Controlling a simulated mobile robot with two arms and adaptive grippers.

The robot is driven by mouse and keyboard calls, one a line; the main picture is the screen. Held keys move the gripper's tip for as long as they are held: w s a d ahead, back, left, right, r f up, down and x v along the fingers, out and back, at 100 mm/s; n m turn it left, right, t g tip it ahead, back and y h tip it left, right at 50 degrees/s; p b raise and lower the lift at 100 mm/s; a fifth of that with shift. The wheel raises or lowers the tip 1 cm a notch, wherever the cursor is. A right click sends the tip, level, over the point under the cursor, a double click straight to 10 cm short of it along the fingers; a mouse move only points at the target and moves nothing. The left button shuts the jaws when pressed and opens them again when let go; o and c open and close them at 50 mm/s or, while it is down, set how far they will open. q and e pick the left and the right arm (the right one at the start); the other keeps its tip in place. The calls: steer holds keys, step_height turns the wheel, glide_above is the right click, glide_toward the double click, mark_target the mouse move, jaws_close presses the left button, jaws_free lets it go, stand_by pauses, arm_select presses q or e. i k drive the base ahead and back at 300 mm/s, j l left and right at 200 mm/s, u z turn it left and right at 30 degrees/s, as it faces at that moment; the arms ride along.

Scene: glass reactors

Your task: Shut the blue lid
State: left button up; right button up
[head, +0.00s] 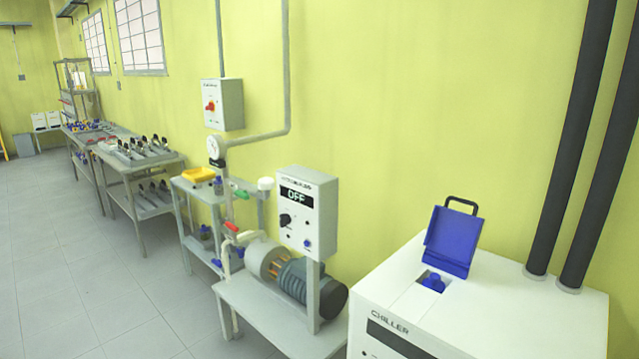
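The blue lid (453,242) stands raised, leaning slightly back, on top of the white chiller (530,292) at the lower right. A black handle (462,204) rises from the lid's top edge. In front of the lid is a square opening with a blue cap or knob (433,283) in it. Neither of my grippers shows in the head view, so where they are relative to the lid cannot be seen.
Benches with tools (140,160) line the wall. Grey floor (70,270) at left is clear.

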mark_target(453, 234)
steer(key=i+l+z, duration=0.3)
steer(key=l, duration=0.3)
steer(key=i+l+z, duration=0.3)
steer(key=i+l, duration=0.2)
